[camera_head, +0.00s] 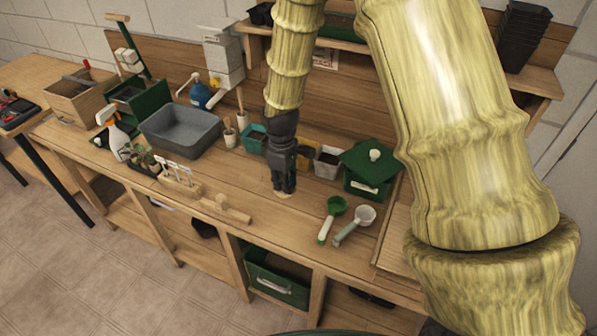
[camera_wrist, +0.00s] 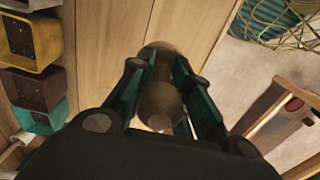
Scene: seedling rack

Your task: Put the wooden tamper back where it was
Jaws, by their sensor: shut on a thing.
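My gripper (camera_head: 283,184) points down over the middle of the wooden bench (camera_head: 165,222). In the wrist view its fingers (camera_wrist: 163,68) are closed around a brown, rounded wooden piece, which looks like the wooden tamper (camera_wrist: 160,104). The fingers hide its sides. In the head view the tamper is mostly hidden by the gripper, and I cannot tell whether it touches the bench top.
A green scoop (camera_head: 334,210) and a pale scoop (camera_head: 357,222) lie to the right. A green lidded box (camera_head: 370,168) stands behind them. Small pots (camera_head: 327,162) are behind my gripper. A grey basin (camera_head: 180,131) and a wooden marker holder (camera_head: 181,186) stand left.

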